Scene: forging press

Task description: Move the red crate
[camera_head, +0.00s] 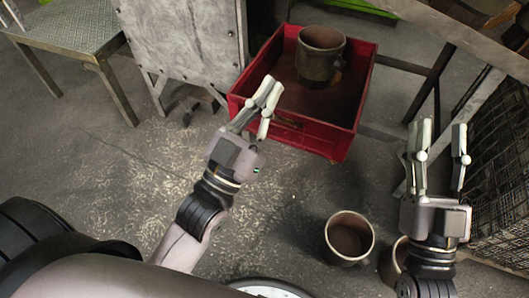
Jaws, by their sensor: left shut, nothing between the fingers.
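The red crate (335,146) is at the upper middle of the head view, open at the top, with a brown metal pot (320,55) standing inside towards its back. My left gripper (272,92) is shut and empty. Its fingertips overlap the crate's near left part in the picture; whether they touch it I cannot tell. My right gripper (440,130) is open and empty, to the right of the crate and apart from it, with its fingers pointing up the picture.
Another brown pot (348,238) stands at the lower middle, with a second one partly hidden behind my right arm. A wire-mesh basket (500,170) is at the right. A grey metal cabinet (190,45) stands left of the crate, and a metal table (75,28) further left. The left floor is clear.

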